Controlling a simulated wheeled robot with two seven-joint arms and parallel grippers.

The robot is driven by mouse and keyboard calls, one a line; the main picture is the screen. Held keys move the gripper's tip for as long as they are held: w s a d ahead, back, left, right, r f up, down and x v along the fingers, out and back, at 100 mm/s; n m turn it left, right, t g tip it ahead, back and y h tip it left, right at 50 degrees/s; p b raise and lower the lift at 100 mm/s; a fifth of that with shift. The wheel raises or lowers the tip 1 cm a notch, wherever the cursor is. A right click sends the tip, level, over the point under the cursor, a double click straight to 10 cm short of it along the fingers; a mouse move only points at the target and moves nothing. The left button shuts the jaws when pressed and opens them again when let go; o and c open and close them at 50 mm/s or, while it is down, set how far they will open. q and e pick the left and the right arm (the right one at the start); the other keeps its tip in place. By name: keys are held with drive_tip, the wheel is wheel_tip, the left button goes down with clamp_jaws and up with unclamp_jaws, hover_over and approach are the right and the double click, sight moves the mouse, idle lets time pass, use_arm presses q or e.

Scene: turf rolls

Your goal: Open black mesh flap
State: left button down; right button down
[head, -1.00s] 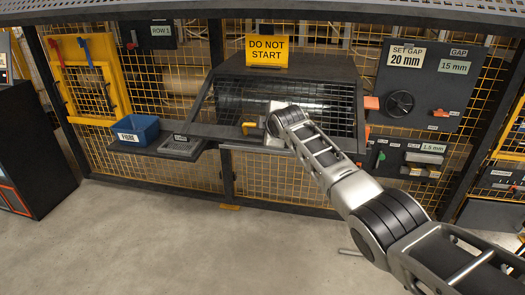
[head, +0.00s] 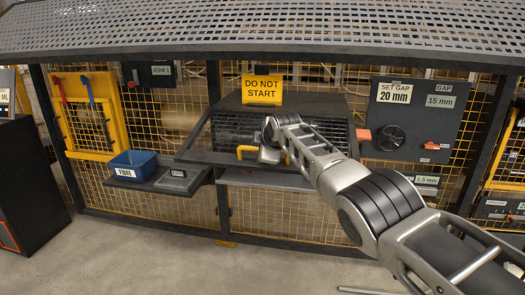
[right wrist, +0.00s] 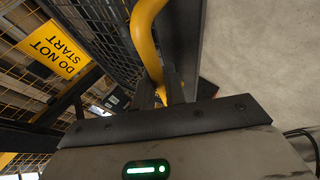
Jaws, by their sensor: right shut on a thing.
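The black mesh flap (head: 226,158) is on the dark housing below the yellow DO NOT START sign (head: 262,90). Its frame slopes outward from the housing, with dark mesh showing behind it. A yellow handle (head: 287,158) is on the flap's front. My right gripper (head: 268,152) is at this handle, and my arm covers the flap's right part. In the right wrist view the curved yellow handle (right wrist: 148,35) runs down between the fingers of my right gripper (right wrist: 161,94), which is shut on it. Mesh (right wrist: 105,30) is close to its left. My left gripper is not in view.
A blue FIBRE bin (head: 133,163) stands on a shelf to the left. A panel with a black knob (head: 388,139) is on the right. A perforated canopy (head: 260,35) overhangs the front. Grey floor (head: 150,250) in front is open.

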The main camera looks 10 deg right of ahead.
drive_tip(key=shift+w+r, duration=0.1)
drive_tip(key=shift+r, duration=0.15)
drive_tip(key=c, duration=1.5)
unclamp_jaws()
drive_tip(key=shift+w+f, duration=0.1)
drive_tip(key=shift+o, duration=0.2)
drive_tip(key=shift+f, duration=0.1)
drive_tip(key=shift+s+d+r+p, duration=0.15)
drive_tip(key=shift+s+r+p, duration=0.35)
drive_tip(key=shift+p, duration=0.4)
drive_tip(key=v, duration=1.4)
drive_tip(key=shift+s, duration=0.35)
